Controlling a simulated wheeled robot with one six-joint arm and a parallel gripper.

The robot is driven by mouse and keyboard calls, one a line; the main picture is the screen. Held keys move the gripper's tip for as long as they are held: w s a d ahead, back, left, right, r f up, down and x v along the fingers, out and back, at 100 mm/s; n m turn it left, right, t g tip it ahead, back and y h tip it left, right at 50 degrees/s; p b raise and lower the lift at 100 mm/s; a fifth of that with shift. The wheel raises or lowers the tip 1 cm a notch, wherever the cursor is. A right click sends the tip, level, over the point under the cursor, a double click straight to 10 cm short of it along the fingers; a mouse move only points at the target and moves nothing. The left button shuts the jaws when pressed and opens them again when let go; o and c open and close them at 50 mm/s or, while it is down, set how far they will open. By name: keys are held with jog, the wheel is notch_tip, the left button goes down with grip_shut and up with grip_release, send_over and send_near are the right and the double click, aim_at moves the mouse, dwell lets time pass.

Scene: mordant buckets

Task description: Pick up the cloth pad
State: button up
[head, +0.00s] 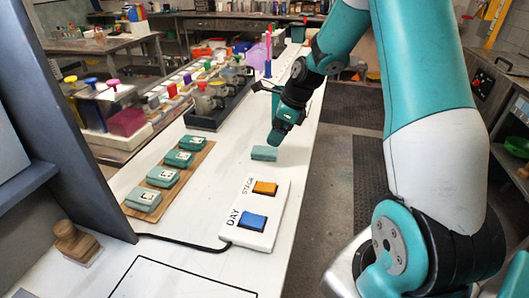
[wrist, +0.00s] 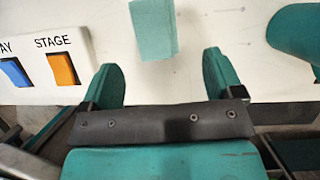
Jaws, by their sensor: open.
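The cloth pad (head: 264,153) is a plain teal block lying alone on the white bench top. It also shows in the wrist view (wrist: 153,28) at the top, slightly left of centre. My gripper (head: 277,139) hangs over the bench close to the pad in the head view. In the wrist view my gripper (wrist: 160,70) is open, with its two fingers spread and nothing between them. The pad lies beyond the fingertips, roughly in line with the gap.
A white box with an orange STAGE button (head: 264,188) and a blue DAY button (head: 252,221) sits near the pad. A wooden board (head: 145,213) with several teal labelled blocks lies left. A dark tray (head: 203,120) with jars stands behind. Bare bench surrounds the pad.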

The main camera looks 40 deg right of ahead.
aim_at(265, 149)
jog(key=shift+x, duration=0.8)
jog(key=x, duration=0.2)
jog(key=p+x, duration=0.1)
jog(key=x, duration=0.1)
jog(key=shift+a, duration=0.45)
jog(key=shift+w+f, duration=0.15)
jog(key=shift+f, duration=0.35)
jog(key=c, duration=1)
